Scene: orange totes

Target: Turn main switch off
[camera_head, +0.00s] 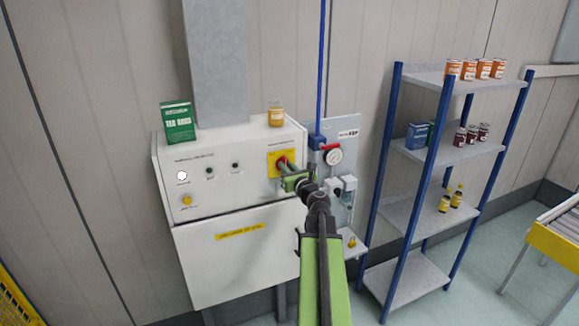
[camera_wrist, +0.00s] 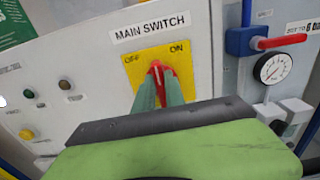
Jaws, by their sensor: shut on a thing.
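The main switch is a red rotary handle (camera_wrist: 158,68) on a yellow plate (camera_wrist: 140,70) marked OFF at the left and ON at the right, under a MAIN SWITCH label. In the wrist view the handle stands roughly upright, with its top near the middle of the plate. My gripper (camera_wrist: 160,82) is shut on the red handle; its green fingers cover the handle's lower part. In the head view the yellow plate (camera_head: 272,166) is on the right of the white control cabinet (camera_head: 225,190), and my gripper (camera_head: 287,170) reaches it from the front.
A green tea box (camera_head: 178,122) and a jar (camera_head: 276,114) stand on the cabinet. To the right are a gauge (camera_head: 334,154) and a red-handled valve (camera_head: 328,147) on a panel. A blue-framed shelf (camera_head: 455,140) with jars and bottles stands farther right.

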